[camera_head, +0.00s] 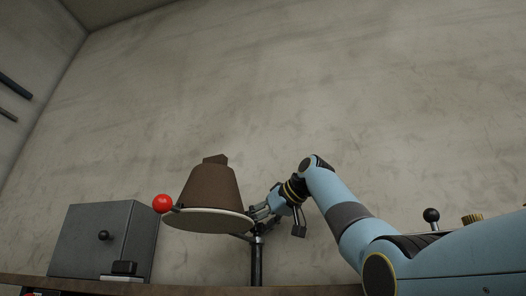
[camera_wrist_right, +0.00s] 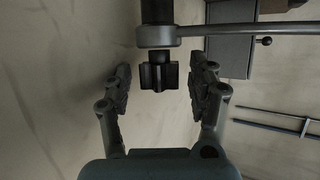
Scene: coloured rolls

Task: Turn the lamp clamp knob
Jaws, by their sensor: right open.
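The lamp has a brown tapered shade (camera_head: 210,188) over a pale round disc and a dark upright post (camera_head: 257,262). In the right wrist view the post's clamp collar (camera_wrist_right: 156,37) carries a thin rod running right. A dark lobed clamp knob (camera_wrist_right: 158,76) sticks out below the collar. My right gripper (camera_head: 262,212) is at the post beside the shade. In the wrist view its open fingers (camera_wrist_right: 160,84) stand on both sides of the knob, with a visible gap on each side. In the head view the knob cannot be made out. My left gripper is not in view.
A red ball (camera_head: 162,203) on a short dark stem is at the shade's left. A grey box (camera_head: 90,242) with a black knob stands left on the brown shelf (camera_head: 200,286), near a small black-and-white item (camera_head: 124,270). The wall behind is bare.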

